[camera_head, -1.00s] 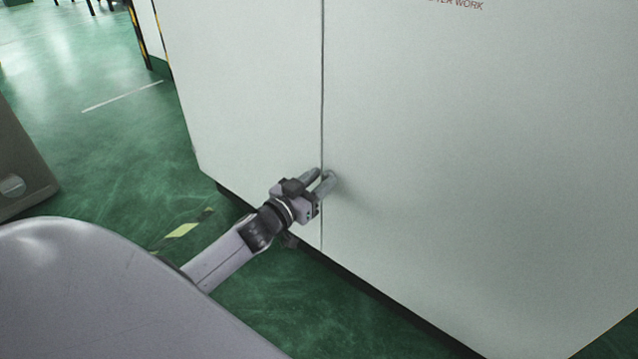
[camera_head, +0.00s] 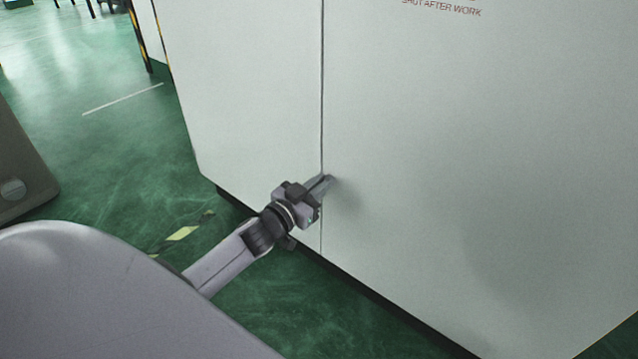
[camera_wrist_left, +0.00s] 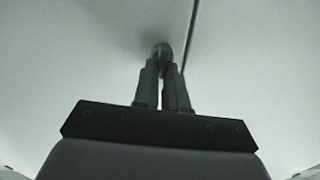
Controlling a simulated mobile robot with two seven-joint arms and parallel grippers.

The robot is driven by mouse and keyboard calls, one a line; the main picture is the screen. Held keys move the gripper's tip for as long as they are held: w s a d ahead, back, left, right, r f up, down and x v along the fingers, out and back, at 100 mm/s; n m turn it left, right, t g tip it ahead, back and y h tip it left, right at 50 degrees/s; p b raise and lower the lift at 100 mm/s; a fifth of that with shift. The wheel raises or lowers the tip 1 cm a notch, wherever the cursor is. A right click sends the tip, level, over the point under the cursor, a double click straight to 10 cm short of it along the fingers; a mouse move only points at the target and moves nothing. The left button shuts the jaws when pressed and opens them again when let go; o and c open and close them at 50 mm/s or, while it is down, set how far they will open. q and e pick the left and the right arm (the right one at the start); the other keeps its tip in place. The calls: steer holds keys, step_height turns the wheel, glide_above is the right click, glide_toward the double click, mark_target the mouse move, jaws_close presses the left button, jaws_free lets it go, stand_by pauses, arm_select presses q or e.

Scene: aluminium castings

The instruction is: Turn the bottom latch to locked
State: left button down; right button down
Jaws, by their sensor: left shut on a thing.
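The bottom latch shows in the left wrist view as a small dark round-ended piece (camera_wrist_left: 161,50) beside the door seam. My left gripper (camera_head: 325,182) is at the cabinet front, low down by the vertical seam. In the left wrist view its two fingers (camera_wrist_left: 162,66) are closed together on the latch. In the head view the fingers hide the latch, so I cannot tell which way it is turned. My right gripper is not in view.
The pale cabinet (camera_head: 470,170) fills the middle and right, with red lettering (camera_head: 440,8) near the top. Green floor (camera_head: 110,150) lies open to the left. A grey box-like thing (camera_head: 20,165) stands at the left edge.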

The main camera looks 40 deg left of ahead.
arm_select(q)
steer(key=shift+d+f+m+p, duration=0.15)
steer(key=shift+m+p, duration=0.1)
steer(key=shift+m, duration=1.5)
steer(key=shift+d+m+p, duration=0.15)
steer(key=shift+m+p, duration=0.05)
steer(key=shift+m, duration=1.5)
steer(key=shift+d+f+m+p, duration=0.15)
steer(key=shift+m+p, duration=0.1)
steer(key=shift+m, duration=1.5)
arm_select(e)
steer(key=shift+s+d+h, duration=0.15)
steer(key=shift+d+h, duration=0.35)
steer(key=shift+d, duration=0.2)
arm_select(q)
steer(key=shift+m, duration=0.3)
steer(key=c, duration=1.2)
jaws_free()
